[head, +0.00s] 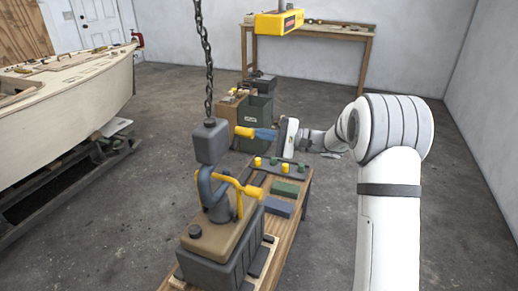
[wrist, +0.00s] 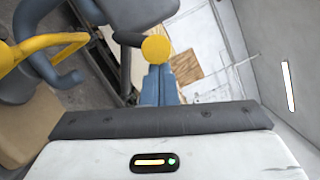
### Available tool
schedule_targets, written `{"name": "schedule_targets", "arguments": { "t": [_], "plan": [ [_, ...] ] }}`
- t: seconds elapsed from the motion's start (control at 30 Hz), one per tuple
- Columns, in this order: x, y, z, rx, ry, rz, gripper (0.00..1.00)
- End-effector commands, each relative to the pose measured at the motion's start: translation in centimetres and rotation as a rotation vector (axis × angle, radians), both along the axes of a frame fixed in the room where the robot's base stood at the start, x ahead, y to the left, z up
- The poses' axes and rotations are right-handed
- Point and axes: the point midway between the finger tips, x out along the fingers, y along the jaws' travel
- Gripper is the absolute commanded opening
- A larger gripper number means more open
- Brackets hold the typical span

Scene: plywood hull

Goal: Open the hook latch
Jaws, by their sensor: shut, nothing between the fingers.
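A grey hook block (head: 210,142) hangs on a chain, with a blue-grey hook (head: 204,186) below it. Yellow bars cross at the hook's mouth above a brown-topped load (head: 222,240); I cannot clearly tell the latch from the load's handle. A yellow bar (wrist: 58,41) shows by the hook (wrist: 55,72) at upper left in the wrist view. My gripper (head: 257,134) is shut and empty, to the right of the block and apart from the yellow bars. It shows in the wrist view (wrist: 157,72) as blue fingers with a yellow round shape at their far end.
The load stands on a wooden bench (head: 292,221) with green and blue blocks (head: 285,190) and a rack of pegs (head: 271,166). A green bin (head: 255,110) stands behind. A plywood boat hull (head: 70,88) is at left.

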Motion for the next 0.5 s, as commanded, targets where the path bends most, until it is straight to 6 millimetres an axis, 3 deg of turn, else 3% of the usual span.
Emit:
{"name": "schedule_targets", "arguments": {
  "t": [0.5],
  "plan": [
    [-0.9,0.3,1.4,-0.093,-0.257,0.0,0.0]
  ]
}}
